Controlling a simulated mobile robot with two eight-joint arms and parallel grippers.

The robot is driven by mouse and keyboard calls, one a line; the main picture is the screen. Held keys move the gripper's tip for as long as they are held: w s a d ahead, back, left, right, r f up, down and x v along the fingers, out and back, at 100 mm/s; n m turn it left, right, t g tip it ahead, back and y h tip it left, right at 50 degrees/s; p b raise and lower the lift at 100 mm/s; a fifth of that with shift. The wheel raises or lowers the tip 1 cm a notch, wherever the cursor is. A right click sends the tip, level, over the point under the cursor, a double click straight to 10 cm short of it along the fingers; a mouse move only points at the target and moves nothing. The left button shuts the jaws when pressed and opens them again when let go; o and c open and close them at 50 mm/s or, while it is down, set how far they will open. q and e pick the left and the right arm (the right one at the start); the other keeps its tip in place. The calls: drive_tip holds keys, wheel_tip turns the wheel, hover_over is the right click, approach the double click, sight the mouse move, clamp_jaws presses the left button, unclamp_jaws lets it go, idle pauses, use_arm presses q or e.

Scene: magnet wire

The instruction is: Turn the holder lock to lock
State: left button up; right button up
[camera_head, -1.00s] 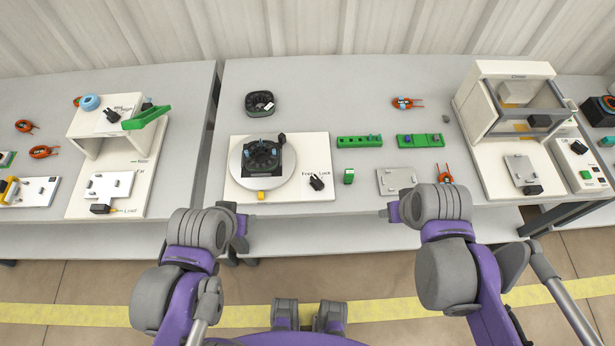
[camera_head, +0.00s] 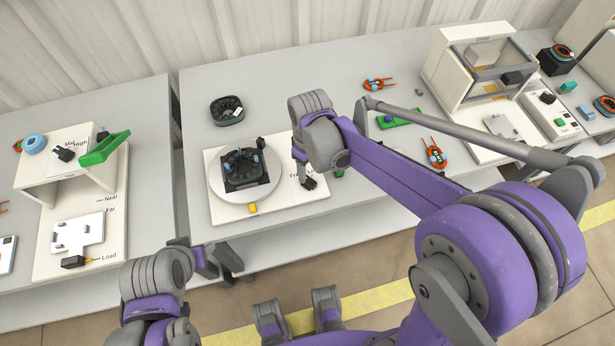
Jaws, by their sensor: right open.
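The holder lock is a small black knob (camera_head: 308,184) beside the partly hidden "Free Lock" lettering on the right part of a cream board (camera_head: 228,213). A round turntable (camera_head: 218,190) on that board carries a black holder (camera_head: 262,178) with blue parts. My right gripper (camera_head: 299,162) is open and points down just above and behind the knob; I cannot tell whether they touch.
A yellow block (camera_head: 252,208) sits at the turntable's front. A black ring part (camera_head: 226,110) lies behind the board. Green parts (camera_head: 398,119) to the right are partly covered by my right arm. A cream press-like station (camera_head: 452,85) stands at the right.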

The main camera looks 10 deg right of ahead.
sight(308, 179)
wheel_tip(308, 179, down, 5)
drive_tip(key=shift+f+b, duration=0.1)
drive_tip(key=shift+b, duration=0.2)
clamp_jaws()
